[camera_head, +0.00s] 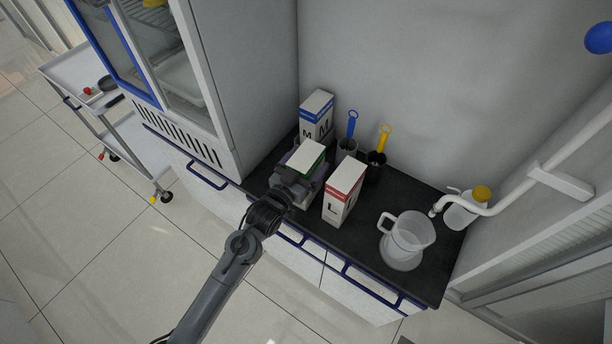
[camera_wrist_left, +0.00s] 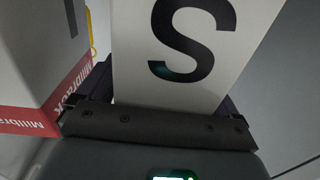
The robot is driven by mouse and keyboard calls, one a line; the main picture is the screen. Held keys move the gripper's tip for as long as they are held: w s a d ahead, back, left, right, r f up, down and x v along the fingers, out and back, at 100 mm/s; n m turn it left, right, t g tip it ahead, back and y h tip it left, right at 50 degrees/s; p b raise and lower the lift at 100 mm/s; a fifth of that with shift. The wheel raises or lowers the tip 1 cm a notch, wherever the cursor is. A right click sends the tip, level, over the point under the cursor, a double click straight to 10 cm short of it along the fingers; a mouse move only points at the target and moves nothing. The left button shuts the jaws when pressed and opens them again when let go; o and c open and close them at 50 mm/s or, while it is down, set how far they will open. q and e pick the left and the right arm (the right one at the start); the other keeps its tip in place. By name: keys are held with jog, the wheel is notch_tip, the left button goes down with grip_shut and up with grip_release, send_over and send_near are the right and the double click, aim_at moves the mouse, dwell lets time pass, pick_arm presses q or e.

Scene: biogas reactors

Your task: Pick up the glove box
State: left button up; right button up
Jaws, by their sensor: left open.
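Three white glove boxes stand on the dark counter. The one with a green band (camera_head: 306,157) is in the middle, the blue-banded one marked M (camera_head: 316,113) is behind it, and the red-banded one marked L (camera_head: 343,190) is to its right. My left gripper (camera_head: 300,181) is open at the front of the green-banded box and hides its lower part. In the left wrist view a box face marked S (camera_wrist_left: 190,50) stands upright between the open fingers. Whether the fingers touch it, I cannot tell. The red-banded box (camera_wrist_left: 40,70) is close at the left there. My right gripper is not in view.
A blue-handled tool (camera_head: 352,123) and a yellow-handled tool (camera_head: 384,136) stand in dark holders behind the boxes. A clear jug (camera_head: 408,240) and a yellow-capped bottle (camera_head: 463,208) stand at the right. A glass-doored cabinet (camera_head: 190,80) rises at the left.

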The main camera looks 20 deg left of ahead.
pick_arm(q)
grip_shut()
jog(key=shift+r, duration=0.1)
dwell(0.4)
